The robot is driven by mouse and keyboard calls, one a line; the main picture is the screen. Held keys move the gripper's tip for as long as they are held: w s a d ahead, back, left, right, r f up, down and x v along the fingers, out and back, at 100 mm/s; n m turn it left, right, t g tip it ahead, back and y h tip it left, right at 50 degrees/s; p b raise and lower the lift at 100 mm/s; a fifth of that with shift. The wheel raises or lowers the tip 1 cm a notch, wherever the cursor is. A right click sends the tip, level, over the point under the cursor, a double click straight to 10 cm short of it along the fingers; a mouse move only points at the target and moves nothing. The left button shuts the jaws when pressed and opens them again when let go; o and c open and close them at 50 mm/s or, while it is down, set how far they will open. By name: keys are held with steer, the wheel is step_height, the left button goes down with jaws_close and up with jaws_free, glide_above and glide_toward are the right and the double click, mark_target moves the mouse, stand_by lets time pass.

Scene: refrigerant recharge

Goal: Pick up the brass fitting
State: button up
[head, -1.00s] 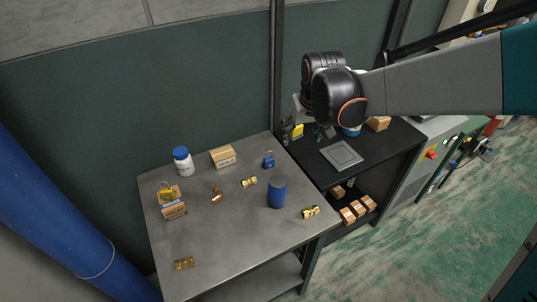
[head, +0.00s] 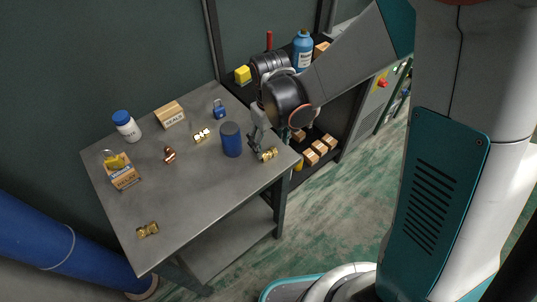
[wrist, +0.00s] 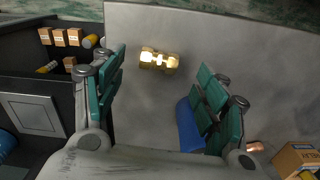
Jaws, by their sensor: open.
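A brass fitting (head: 268,154) lies on the grey table (head: 180,215) near its right corner. My gripper (head: 259,138) is beside and above it, open and empty. In the wrist view the fitting (wrist: 159,61) lies on the tabletop, in the gap between my spread green-padded fingers (wrist: 160,78); I see no contact. A second brass fitting (head: 202,135) lies near the middle of the table, and a third brass piece (head: 148,230) lies near the front left edge.
A blue cylinder (head: 231,140) stands close to my gripper; a finger partly hides it in the wrist view (wrist: 190,128). A copper piece (head: 169,155), blue padlock (head: 220,110), white bottle (head: 126,126), seals box (head: 171,115) and relay box (head: 124,176) stand farther left. The table's front is mostly clear.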

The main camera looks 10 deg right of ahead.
mark_target(268, 152)
steer(key=f+b, duration=0.1)
steer(key=f, duration=0.2)
steer(key=f+b, duration=0.1)
steer(key=f, duration=0.1)
steer(key=shift+w+a+f+b, duration=0.15)
steer(key=shift+w+a+b, duration=0.05)
steer(key=shift+w+b, duration=0.15)
steer(key=c, duration=1.2)
